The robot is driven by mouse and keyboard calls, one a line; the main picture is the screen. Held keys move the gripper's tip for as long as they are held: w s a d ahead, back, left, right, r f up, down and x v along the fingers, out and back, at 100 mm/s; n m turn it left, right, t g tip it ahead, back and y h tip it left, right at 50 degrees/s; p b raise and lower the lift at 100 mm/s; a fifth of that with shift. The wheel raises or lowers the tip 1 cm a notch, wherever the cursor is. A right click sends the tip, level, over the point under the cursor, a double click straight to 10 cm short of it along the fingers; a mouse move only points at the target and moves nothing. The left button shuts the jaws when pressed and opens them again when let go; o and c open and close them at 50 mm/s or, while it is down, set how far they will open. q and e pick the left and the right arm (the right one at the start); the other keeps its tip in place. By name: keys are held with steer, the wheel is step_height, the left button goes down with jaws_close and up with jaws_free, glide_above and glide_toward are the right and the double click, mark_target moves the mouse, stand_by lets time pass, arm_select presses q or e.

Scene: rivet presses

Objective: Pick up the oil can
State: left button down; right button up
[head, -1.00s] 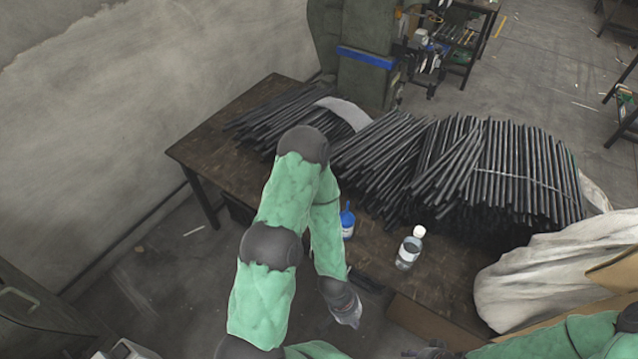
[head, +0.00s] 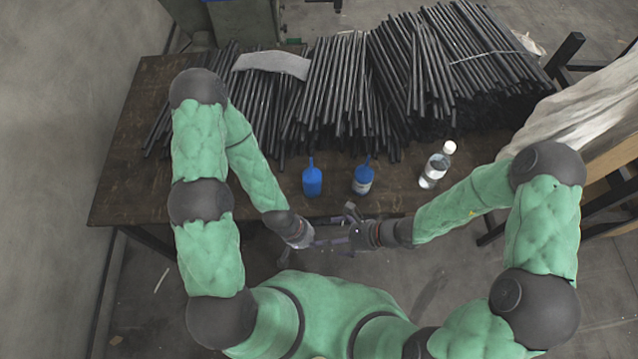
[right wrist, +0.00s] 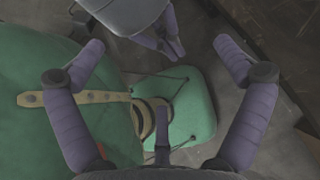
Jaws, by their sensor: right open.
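Two small blue bottles with thin spouts stand upright near the front edge of the table in the head view. The left one is plain blue (head: 312,181); the right one (head: 362,181) carries a pale label. I cannot tell for sure which is the oil can. My right gripper (head: 340,232) is in front of the table edge, below both bottles in the picture, pointing left. It is open and empty in the right wrist view (right wrist: 158,46). My left gripper (head: 308,236) is close to it; its fingers are partly hidden, so its opening is unclear.
A clear bottle with a white cap (head: 436,168) stands right of the blue bottles. Heaps of dark rods (head: 340,90) cover the back of the table (head: 130,170). A pale cloth (head: 570,110) lies at the right. The table's left front is bare.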

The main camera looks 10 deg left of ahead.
steer(key=w+a+r+m+t+y, duration=0.1)
steer(key=w+a+r+m+t, duration=0.1)
steer(key=w+m+t, duration=0.3)
steer(key=m+t+b, duration=0.1)
steer(key=t, duration=0.1)
glide_toward(316, 188)
steer(key=shift+w+a+f, duration=0.3)
steer(key=shift+a+f, duration=0.35)
steer(key=shift+a, duration=0.1)
steer(key=shift+w+a+b, duration=0.1)
steer(key=shift+w+b, duration=0.2)
steer(key=shift+w, duration=0.05)
steer(key=shift+m, duration=0.3)
steer(key=b+x, duration=0.1)
steer(key=x, duration=0.4)
steer(key=shift+w+a+b, duration=0.1)
steer(key=shift+a+b, duration=0.05)
steer(key=shift+b, duration=0.15)
steer(key=b+x, duration=0.2)
steer(key=x, duration=0.2)
steer(key=shift+a+r, duration=0.15)
steer(key=shift+a, duration=0.5)
steer(key=shift+w, duration=0.1)
steer(key=c, duration=1.3)
